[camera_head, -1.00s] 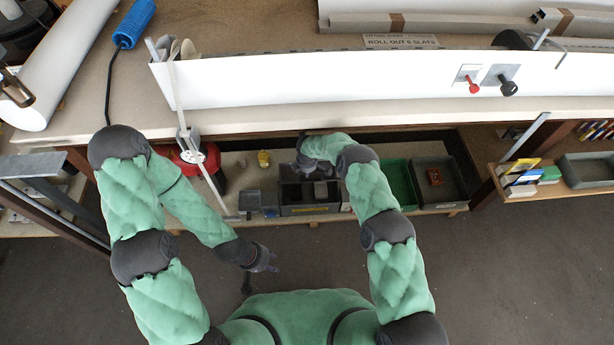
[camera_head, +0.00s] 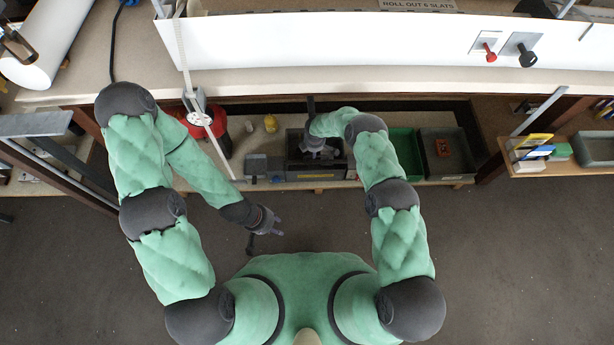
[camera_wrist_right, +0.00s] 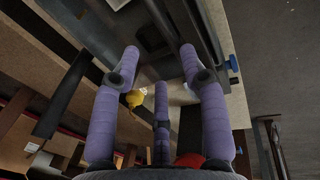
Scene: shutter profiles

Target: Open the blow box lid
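A dark box (camera_head: 318,176) with a yellow label on its front stands on the low shelf; I take it to be the blow box. I cannot make out its lid clearly. My right gripper (camera_head: 313,148) is over this box and partly hides its inside. In the right wrist view my right gripper (camera_wrist_right: 161,62) has its purple fingers spread with nothing between the tips. Dark box-like surfaces (camera_wrist_right: 150,38) lie beyond them; contact cannot be told. My left gripper (camera_head: 268,228) hangs in front of the shelf over the floor, fingers apart and empty.
A small grey box (camera_head: 255,166) stands left of the dark box. A green bin (camera_head: 405,152) and a grey bin (camera_head: 462,172) are on the right. The workbench edge (camera_head: 400,84) overhangs the shelf.

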